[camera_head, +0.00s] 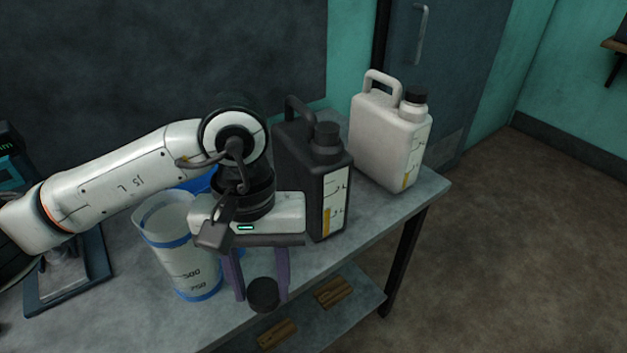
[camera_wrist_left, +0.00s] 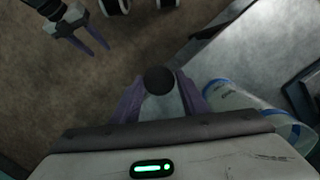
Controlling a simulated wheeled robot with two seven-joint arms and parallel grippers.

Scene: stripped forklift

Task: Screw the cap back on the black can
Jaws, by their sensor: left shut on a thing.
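The black can (camera_head: 300,185) stands upright on the metal table, with its handle at the back and a dark neck (camera_head: 326,140) on top; whether the neck is bare is hard to tell. My left gripper (camera_head: 257,283) is shut on the black cap (camera_head: 263,294), holding it between the purple fingertips near the table's front edge, in front of and left of the can. The cap also shows in the left wrist view (camera_wrist_left: 160,79) between the fingers. The black can is not in that view. My right gripper (camera_wrist_left: 88,40) shows there, open and empty, over the floor.
A white can (camera_head: 390,140) with a black cap stands behind the black can. A measuring jug (camera_head: 180,250) with blue bands stands left of my left gripper. Wooden blocks (camera_head: 333,292) lie on the lower shelf. Floor right of the table is clear.

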